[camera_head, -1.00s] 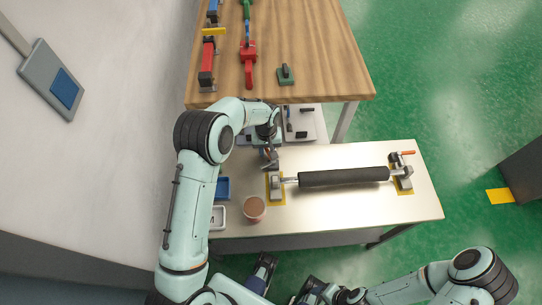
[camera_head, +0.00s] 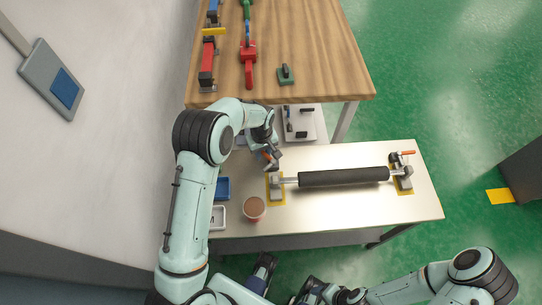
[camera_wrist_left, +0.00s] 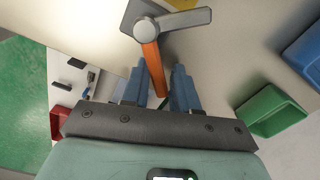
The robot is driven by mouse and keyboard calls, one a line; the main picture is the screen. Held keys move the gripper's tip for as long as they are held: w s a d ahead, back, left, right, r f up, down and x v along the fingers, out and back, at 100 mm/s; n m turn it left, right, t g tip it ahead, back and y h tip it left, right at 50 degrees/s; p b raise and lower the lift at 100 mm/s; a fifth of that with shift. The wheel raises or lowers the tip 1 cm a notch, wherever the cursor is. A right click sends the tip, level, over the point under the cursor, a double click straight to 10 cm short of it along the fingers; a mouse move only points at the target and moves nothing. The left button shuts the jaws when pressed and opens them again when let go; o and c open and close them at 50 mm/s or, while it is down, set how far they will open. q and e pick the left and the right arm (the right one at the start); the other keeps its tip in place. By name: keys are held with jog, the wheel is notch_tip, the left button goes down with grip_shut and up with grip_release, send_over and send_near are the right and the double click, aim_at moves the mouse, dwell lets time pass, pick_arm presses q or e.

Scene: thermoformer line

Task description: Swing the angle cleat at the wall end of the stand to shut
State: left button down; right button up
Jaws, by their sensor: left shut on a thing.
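The roller stand holds a black roller (camera_head: 343,177) between two end blocks. The wall-end block (camera_head: 276,188) is on a yellow patch at the left. Its angle cleat shows in the left wrist view as a grey hub with a grey arm (camera_wrist_left: 184,20) and an orange handle (camera_wrist_left: 153,66). My left gripper (camera_wrist_left: 157,80) is shut on the orange handle, its blue fingers on either side. In the head view my left gripper (camera_head: 270,161) is just behind the wall-end block and hides part of the cleat. My right gripper (camera_head: 308,293) is low in the picture, away from the stand; its jaws are unclear.
The far end block (camera_head: 403,180) has its own orange-handled cleat (camera_head: 403,154). A brown-topped cup (camera_head: 254,207), a blue bin (camera_head: 222,188) and a white tray (camera_head: 218,217) stand near the wall. A wooden bench (camera_head: 310,55) is behind. The table's front right is clear.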

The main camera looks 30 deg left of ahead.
pick_arm(q)
jog(key=shift+s+a+f, duration=0.1)
jog(key=shift+s+a, duration=0.1)
jog(key=shift+a, duration=0.05)
jog(key=n, duration=0.1)
jog(key=s+n, duration=0.1)
jog(key=n, duration=0.1)
jog(key=shift+s+a+n, duration=0.1)
jog(key=shift+s+n, duration=0.2)
